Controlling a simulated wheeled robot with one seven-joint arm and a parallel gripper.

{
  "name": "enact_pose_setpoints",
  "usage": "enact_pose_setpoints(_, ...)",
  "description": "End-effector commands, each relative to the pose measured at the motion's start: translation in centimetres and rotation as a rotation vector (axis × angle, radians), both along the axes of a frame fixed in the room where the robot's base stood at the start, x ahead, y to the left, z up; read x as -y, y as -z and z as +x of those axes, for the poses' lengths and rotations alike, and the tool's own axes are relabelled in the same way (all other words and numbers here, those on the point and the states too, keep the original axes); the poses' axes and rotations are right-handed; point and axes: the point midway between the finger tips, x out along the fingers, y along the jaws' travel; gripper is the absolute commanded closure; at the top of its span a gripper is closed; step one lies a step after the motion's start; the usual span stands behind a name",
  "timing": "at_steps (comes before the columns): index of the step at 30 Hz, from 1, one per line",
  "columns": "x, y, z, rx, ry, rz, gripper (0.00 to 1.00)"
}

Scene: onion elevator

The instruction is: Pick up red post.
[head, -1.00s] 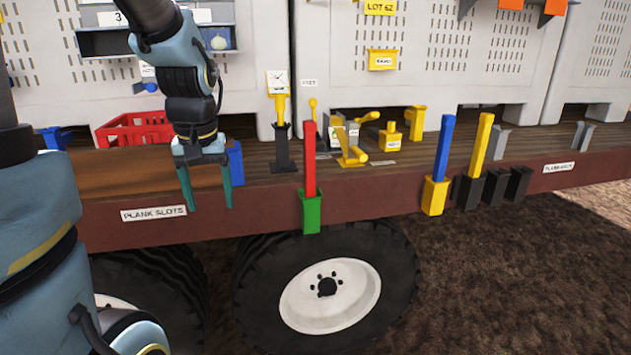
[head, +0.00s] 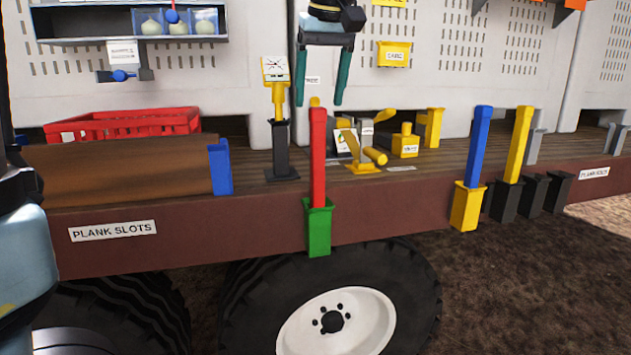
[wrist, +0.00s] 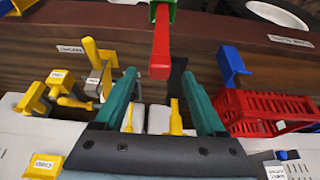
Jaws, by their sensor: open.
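The red post (head: 318,160) stands upright in a green holder (head: 318,228) on the front face of the brown deck edge. In the wrist view the red post (wrist: 161,45) points its top end toward the gap between the fingertips, and the green holder is partly cut off at the top edge. My gripper (head: 319,98) is open and empty, with its teal fingers pointing down. In the head view it appears just above the post's top, one finger to each side. The wrist view also shows my gripper (wrist: 160,68) with nothing between its fingers.
A blue post (head: 478,148) in a yellow holder and a yellow post (head: 519,145) stand to the right. A black stand with a yellow-topped dial (head: 280,140) is behind left. A yellow lever (head: 362,160) lies behind. A red crate (head: 122,124) sits left.

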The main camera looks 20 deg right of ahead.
Motion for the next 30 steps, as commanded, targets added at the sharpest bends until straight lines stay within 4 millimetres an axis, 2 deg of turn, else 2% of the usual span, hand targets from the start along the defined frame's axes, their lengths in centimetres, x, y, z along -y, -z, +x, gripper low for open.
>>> enact_pose_setpoints(3,0.0,1.6,0.7,-0.002,0.0,0.002,0.28)
enact_pose_setpoints(11,0.2,3.5,1.4,-0.003,0.001,0.003,0.28)
enact_pose_setpoints(18,0.4,6.8,2.5,-0.002,0.001,0.003,0.28)
enact_pose_setpoints(22,0.4,7.6,2.9,-0.001,0.001,0.001,0.28)
enact_pose_setpoints(28,0.4,7.7,2.9,0.0,0.001,-0.001,0.28)
enact_pose_setpoints(30,0.4,7.7,2.9,0.0,0.001,-0.001,0.33)
